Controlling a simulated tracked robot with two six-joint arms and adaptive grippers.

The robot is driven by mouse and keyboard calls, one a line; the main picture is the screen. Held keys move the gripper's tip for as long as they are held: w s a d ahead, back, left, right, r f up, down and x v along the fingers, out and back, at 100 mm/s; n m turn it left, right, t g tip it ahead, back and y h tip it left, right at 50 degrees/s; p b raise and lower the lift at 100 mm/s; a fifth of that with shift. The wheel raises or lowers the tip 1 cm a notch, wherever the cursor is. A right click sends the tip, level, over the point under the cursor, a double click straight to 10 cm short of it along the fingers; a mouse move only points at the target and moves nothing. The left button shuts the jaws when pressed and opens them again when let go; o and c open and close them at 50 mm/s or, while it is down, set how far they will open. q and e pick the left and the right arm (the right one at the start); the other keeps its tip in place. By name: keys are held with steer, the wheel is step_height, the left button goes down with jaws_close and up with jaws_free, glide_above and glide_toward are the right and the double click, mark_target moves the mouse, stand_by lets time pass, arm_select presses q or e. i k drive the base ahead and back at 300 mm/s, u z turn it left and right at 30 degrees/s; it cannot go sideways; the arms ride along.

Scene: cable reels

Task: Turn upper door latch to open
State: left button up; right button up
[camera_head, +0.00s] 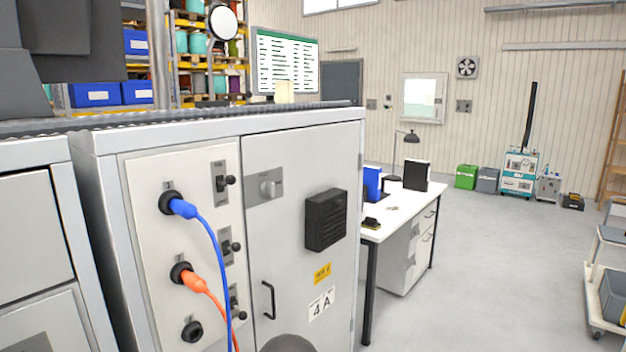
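The upper door latch (270,187) is a small grey turn knob on a square metal plate. It sits near the top left of the grey cabinet door (285,235), which is shut. A black bar handle (268,300) is lower on the same door. A dark rounded shape (288,343) shows at the bottom edge in front of the door; I cannot tell what it is. Neither gripper can be made out, and nothing is seen touching the latch.
Left of the door, a panel holds a blue plug (183,208) and an orange plug (194,281) with hanging cables, and several black switches. A black vented box (326,219) projects from the door. A white desk (398,215) stands behind; open floor (490,270) lies right.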

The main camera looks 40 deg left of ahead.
mark_target(268, 186)
steer(key=z, duration=0.05)
steer(key=i, duration=1.65)
steer(key=u, duration=1.7)
steer(key=i, duration=0.4)
steer(key=z, duration=0.3)
steer(key=k, duration=0.4)
steer(key=u, duration=0.05)
